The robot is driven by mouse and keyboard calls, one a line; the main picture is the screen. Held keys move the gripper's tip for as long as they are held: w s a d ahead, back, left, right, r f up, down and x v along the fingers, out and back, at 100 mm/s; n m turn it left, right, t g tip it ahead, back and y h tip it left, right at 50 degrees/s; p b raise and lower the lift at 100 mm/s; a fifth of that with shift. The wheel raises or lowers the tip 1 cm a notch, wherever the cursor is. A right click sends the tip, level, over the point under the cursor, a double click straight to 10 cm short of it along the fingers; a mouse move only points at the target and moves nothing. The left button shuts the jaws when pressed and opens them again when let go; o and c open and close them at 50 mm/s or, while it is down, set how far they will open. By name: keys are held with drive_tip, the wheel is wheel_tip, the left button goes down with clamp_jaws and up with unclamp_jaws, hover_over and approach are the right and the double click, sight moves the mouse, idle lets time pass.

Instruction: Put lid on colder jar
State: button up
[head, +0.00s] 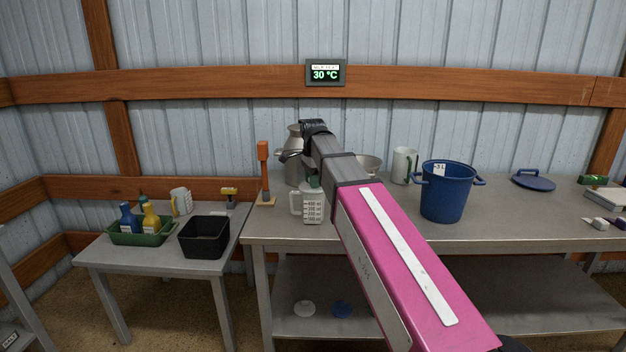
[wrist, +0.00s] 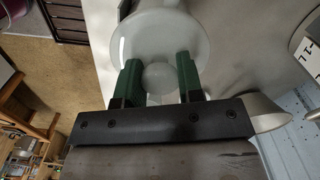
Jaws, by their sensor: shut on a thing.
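My gripper (wrist: 158,72) has its two green fingers closed on the round knob of a pale, whitish lid (wrist: 160,25) in the wrist view. The lid's disc spreads beyond the fingertips. In the head view my arm hides most of the gripper. A grey metal can (head: 295,137) stands on the main table, partly behind the arm's end. A white measuring jug (head: 313,207) with a green part above it stands in front. A wall display (head: 326,74) reads 30 °C; its small label is unreadable. I cannot tell which vessel is the colder jar.
The metal table (head: 530,231) also holds a blue pot (head: 446,192), a blue lid (head: 533,182), a white jug (head: 404,166) and an orange-handled tool (head: 263,170). Left, a lower table carries a green tray (head: 142,239) and black bin (head: 203,250). Pale bowl (wrist: 266,113) is beside my gripper.

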drive_tip(key=shift+f, duration=0.4)
drive_tip(key=o, duration=1)
drive_tip(key=shift+r, duration=0.1)
